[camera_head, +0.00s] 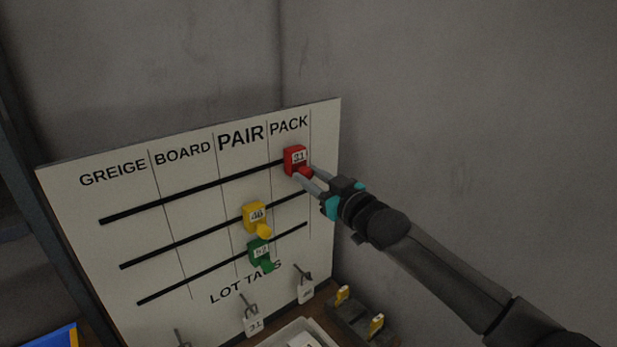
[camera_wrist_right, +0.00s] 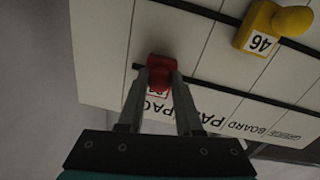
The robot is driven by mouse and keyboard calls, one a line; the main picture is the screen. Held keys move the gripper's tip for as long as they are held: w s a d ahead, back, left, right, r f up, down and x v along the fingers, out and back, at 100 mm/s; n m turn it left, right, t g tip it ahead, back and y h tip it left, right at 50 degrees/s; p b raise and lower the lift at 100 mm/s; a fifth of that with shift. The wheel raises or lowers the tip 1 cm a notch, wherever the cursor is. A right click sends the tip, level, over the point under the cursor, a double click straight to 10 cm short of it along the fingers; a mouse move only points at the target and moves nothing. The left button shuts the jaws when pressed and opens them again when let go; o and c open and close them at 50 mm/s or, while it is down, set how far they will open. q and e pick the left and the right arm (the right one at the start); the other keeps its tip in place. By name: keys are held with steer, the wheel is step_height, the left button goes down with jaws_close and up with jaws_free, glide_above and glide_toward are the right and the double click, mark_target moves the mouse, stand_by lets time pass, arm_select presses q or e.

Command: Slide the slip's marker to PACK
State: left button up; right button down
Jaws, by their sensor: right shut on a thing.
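The red marker (camera_head: 294,158), labelled 31 or 21, sits on the top slot of the white board (camera_head: 190,188), in the column under PACK. My right gripper (camera_head: 306,177) is shut on the red marker's knob; the red marker also shows between the fingers in the right wrist view (camera_wrist_right: 160,66). The yellow marker (camera_head: 254,216), labelled 46, is on the middle slot in the PAIR column. The green marker (camera_head: 259,252) is on the bottom slot, also about under PAIR. My left gripper is not in view.
Lot tags (camera_head: 254,326) hang on hooks along the board's lower edge. A pale tray (camera_head: 262,343) and a dark block with yellow-topped pieces (camera_head: 352,318) stand below. A blue bin (camera_head: 60,339) is at the lower left. The wall to the right is bare.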

steer(key=shift+w+d, duration=0.1)
steer(key=shift+d, duration=0.15)
steer(key=c, duration=0.8)
jaws_free()
steer(key=shift+c, duration=0.2)
steer(key=shift+o, duration=1.3)
steer(key=shift+w, duration=0.1)
arm_select(q)
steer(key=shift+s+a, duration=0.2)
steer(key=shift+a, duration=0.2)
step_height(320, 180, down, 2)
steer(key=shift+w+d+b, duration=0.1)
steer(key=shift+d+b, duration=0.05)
steer(key=shift+b, duration=0.85)
arm_select(e)
steer(key=v, duration=1.5)
steer(key=shift+s, duration=0.2)
